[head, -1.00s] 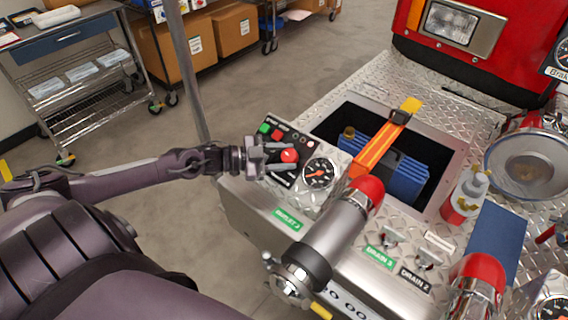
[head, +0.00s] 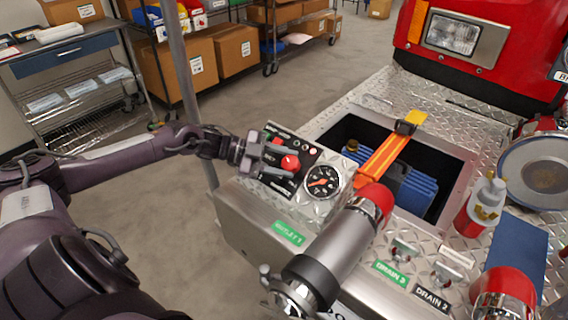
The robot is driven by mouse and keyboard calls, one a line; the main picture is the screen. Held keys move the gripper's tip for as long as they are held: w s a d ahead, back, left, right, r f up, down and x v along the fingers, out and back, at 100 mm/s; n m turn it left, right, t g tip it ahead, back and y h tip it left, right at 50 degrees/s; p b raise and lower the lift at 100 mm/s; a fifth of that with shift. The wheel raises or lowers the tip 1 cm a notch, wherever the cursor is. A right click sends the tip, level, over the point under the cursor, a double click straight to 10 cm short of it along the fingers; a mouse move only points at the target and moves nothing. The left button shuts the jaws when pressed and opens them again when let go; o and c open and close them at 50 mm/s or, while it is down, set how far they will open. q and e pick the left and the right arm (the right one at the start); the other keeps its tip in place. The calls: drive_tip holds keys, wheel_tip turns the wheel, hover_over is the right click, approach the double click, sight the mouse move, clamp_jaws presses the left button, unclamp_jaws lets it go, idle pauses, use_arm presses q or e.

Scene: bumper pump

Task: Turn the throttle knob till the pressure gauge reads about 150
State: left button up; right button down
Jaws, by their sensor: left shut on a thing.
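The red throttle knob (head: 290,163) sits on a black control panel (head: 309,153) at the corner of the steel bumper. My left gripper (head: 276,159) reaches in from the left at the knob and is shut on it. The fingers hide part of the knob and of the panel's labels. The round pressure gauge (head: 322,181), with a black face and an orange needle, is just right of and below the knob. The needle points toward the lower left, but the numbers are too small to read. My right gripper is not in view.
A grey pipe with a red cap (head: 340,238) rises close in front of the gauge. A bin with blue hose (head: 416,190) and an orange strap (head: 383,155) lies behind. A grey pole (head: 186,85) stands behind my left arm. Open floor lies left of the bumper.

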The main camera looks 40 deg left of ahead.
use_arm(q)
drive_tip(key=o, duration=1)
drive_tip(key=shift+c, duration=0.2)
drive_tip(key=shift+r, duration=0.1)
wheel_tip(320, 180, up, 10)
drive_tip(key=p, duration=0.2)
wheel_tip(320, 180, up, 9)
drive_tip(key=p, duration=0.6)
hover_over(284, 161)
drive_tip(key=shift+r+p, duration=0.4)
